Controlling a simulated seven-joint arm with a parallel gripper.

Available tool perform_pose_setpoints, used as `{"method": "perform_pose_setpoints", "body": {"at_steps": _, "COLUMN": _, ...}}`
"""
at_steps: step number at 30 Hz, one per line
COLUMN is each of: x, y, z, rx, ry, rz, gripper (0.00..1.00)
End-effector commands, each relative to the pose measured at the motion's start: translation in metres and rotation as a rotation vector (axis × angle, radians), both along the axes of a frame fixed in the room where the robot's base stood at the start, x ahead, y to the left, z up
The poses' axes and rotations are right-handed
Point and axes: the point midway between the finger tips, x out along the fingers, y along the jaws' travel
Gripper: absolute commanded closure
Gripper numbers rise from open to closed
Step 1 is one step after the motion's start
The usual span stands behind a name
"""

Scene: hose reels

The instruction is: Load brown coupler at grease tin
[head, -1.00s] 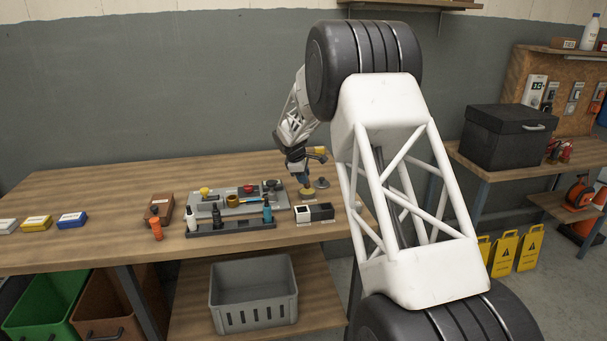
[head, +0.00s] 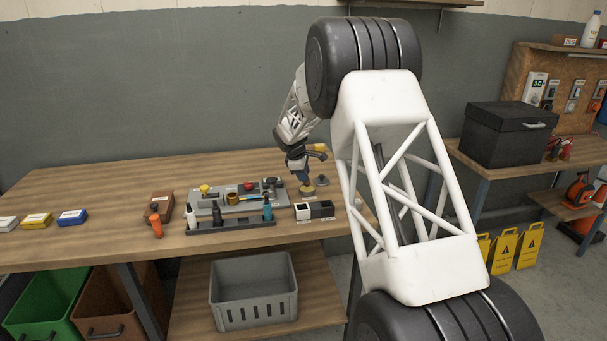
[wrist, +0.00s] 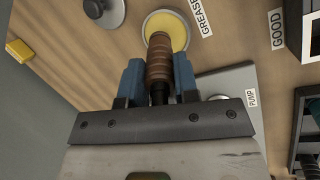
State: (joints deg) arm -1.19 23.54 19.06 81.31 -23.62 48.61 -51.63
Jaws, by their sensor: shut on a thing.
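My gripper (wrist: 159,80) is shut on the brown coupler (wrist: 159,62), a ribbed brown cylinder between the two blue fingers in the wrist view. The coupler's far end overlaps the rim of the grease tin (wrist: 176,22), a round open tin of yellow grease beside a "GREASE" label. I cannot tell whether the coupler touches the grease. In the head view my gripper (head: 304,178) is low over the bench, just above the grease tin (head: 307,191). The coupler is too small to make out clearly there.
A grey round lid (wrist: 104,10) lies beside the tin. Black and white bins (head: 314,210) stand in front of it. The grey pump board (head: 235,199) and a rack of bottles (head: 230,226) are to the left. The bench's left back is clear.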

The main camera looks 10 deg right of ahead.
Motion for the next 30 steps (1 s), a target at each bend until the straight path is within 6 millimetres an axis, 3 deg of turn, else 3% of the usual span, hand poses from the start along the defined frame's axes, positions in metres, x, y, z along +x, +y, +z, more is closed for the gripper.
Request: {"method": "perform_pose_setpoints", "body": {"at_steps": 30, "x": 0.0, "y": 0.0, "z": -0.0086, "rx": 0.0, "ry": 0.0, "rz": 0.0, "gripper": 0.95}}
